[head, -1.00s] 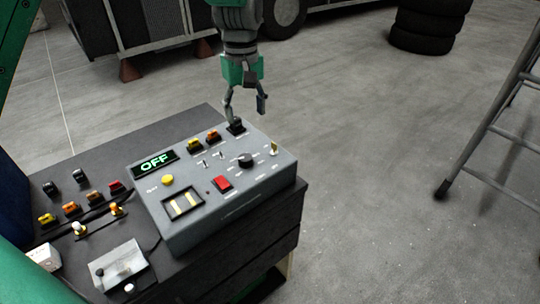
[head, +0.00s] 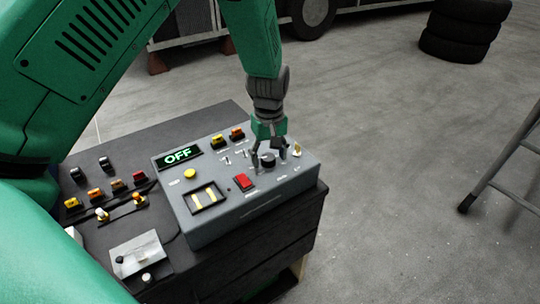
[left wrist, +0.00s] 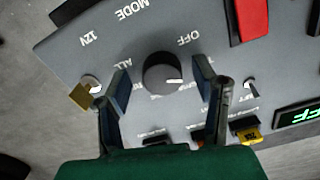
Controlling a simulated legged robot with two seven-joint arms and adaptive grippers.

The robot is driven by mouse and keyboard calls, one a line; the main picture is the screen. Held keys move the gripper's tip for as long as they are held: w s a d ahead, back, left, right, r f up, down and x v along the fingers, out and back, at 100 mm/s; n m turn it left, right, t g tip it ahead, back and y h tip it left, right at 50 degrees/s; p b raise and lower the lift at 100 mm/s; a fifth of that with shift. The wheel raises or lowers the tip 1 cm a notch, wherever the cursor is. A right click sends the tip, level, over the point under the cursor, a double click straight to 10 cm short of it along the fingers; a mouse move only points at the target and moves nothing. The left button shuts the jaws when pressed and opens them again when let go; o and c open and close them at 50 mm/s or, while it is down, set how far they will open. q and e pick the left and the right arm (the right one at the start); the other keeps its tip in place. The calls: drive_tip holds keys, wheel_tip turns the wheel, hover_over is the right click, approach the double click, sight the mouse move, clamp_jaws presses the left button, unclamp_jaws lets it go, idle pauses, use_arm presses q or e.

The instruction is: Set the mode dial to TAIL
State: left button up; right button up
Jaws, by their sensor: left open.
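The mode dial (head: 267,160) is a round black knob on the grey control box (head: 217,227). The lit display (head: 179,155) reads OFF. In the left wrist view the dial (left wrist: 164,74) shows a white pointer mark aimed to the right. Labels MODE, OFF and ALL are readable around it; others are partly hidden by my fingers. My left gripper (head: 271,154) is open over the dial. In the left wrist view its fingertips (left wrist: 161,85) stand on either side of the knob, with gaps showing. My right gripper is not in view.
Next to the dial are a red rocker switch (head: 244,182), small toggles (head: 227,160) and a brass key switch (head: 297,150). Yellow and orange switches (head: 237,134) line the box's back. More switches sit on the dark bench (head: 85,163). A ladder (head: 505,150) stands right; tyres (head: 462,30) stand behind.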

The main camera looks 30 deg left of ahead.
use_arm(q)
drive_tip(key=shift+a+f, duration=0.2)
drive_tip(key=c, duration=1.1)
drive_tip(key=shift+r+n+p, duration=0.1)
drive_tip(key=shift+n+p, duration=0.5)
drive_tip(key=shift+p, duration=0.2)
drive_tip(key=shift+c, duration=0.2)
drive_tip(key=o, duration=1.1)
drive_tip(key=shift+d, duration=0.1)
drive_tip(key=shift+o, duration=0.2)
